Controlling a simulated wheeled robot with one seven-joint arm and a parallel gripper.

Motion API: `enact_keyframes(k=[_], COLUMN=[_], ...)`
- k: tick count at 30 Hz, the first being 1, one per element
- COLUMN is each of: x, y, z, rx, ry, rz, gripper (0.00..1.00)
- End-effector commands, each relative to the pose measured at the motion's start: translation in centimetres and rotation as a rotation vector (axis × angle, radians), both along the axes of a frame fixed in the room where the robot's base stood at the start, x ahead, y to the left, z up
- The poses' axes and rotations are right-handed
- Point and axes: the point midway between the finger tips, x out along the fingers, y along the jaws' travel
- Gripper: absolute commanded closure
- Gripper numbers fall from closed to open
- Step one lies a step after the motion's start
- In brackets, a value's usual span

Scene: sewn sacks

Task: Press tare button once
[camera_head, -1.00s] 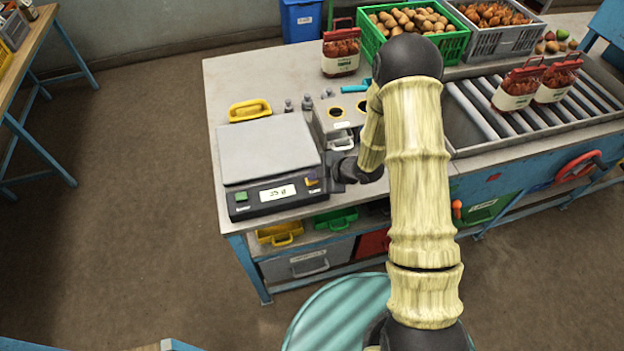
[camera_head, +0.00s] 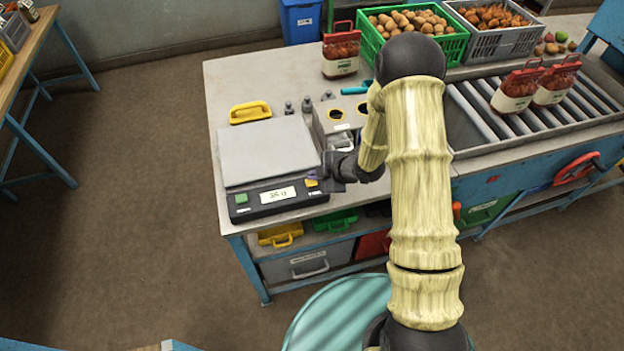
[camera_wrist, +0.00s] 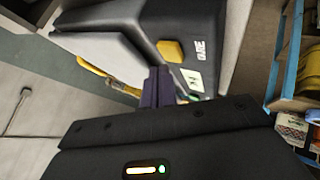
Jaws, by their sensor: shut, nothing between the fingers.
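The scale (camera_head: 268,150) has a bare grey weighing plate and a dark front panel. Its pale display (camera_head: 277,194) shows digits that look like 36.0, too small to read surely. A yellow button (camera_head: 311,182) sits right of the display, a green one (camera_head: 241,198) left of it. My gripper (camera_head: 316,177) is shut and empty, just above the panel's right end by the yellow button. In the wrist view my shut fingertips (camera_wrist: 158,75) point toward the panel, beside the yellow button (camera_wrist: 170,51) in the picture. I cannot tell whether they touch anything.
A yellow-handled item (camera_head: 250,112) and several small weights (camera_head: 306,103) lie behind the scale. A roller conveyor (camera_head: 500,112) with two red sacks (camera_head: 517,88) is farther right.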

Motion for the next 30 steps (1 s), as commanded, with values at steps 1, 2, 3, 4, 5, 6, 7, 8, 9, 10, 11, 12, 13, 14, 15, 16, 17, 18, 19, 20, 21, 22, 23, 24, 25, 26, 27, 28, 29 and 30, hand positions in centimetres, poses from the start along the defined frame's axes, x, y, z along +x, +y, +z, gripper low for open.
enact_keyframes(k=[1,2,3,4,5,6,7,8,9,10,11,12,13,14,15,16,17,18,19,20,21,22,23,24,25,26,27,28,29,30], x=[0.0,0.0,0.0,0.0,0.0,0.0,0.0,0.0,0.0,0.0,0.0,0.0,0.0,0.0,0.0,0.0,0.0,0.0,0.0,0.0,0.0,0.0,0.0,0.0,0.0,0.0,0.0,0.0,0.0,0.0], y=[0.0,0.0,0.0,0.0,0.0,0.0,0.0,0.0,0.0,0.0,0.0,0.0,0.0,0.0,0.0,0.0,0.0,0.0,0.0,0.0,0.0,0.0,0.0,0.0,0.0,0.0,0.0,0.0,0.0,0.0], z=[0.3,0.3,0.3,0.3,0.2,0.2,0.2,0.2,0.2,0.2,0.3,0.5,0.7,0.9,1.3,1.5,1.8,2.1,2.4,2.6,2.9,3.2,3.4,3.7,4.0,4.2,4.6,4.8,5.0,5.2], rx=[0.000,0.000,0.000,0.000,0.000,0.000,0.000,0.000,0.000,0.000,0.000,0.000,0.000,0.000,0.000,0.000,0.000,0.000,0.000,0.000,0.000,0.001,0.001,0.001,0.000,0.000,0.001,0.001,0.001,0.001], ry=[0.000,0.000,0.000,0.000,0.000,0.000,0.000,0.000,0.000,0.000,0.000,-0.001,-0.001,-0.001,-0.001,-0.001,-0.001,-0.001,0.001,0.001,0.001,0.000,0.000,0.000,-0.001,-0.001,-0.002,-0.002,-0.002,-0.002], rz=[0.000,0.000,0.000,0.000,0.000,0.000,0.000,0.000,0.000,0.000,0.000,-0.001,-0.001,-0.001,-0.001,-0.001,-0.001,-0.001,-0.001,-0.001,-0.001,-0.001,-0.001,-0.001,-0.001,-0.001,-0.001,-0.001,-0.001,-0.001], gripper=[1.00,1.00,1.00,1.00,1.00,1.00,1.00,1.00,1.00,1.00,1.00,1.00,1.00,1.00,1.00,1.00,1.00,1.00,1.00,1.00,1.00,1.00,1.00,1.00,1.00,1.00,1.00,1.00,1.00,1.00])
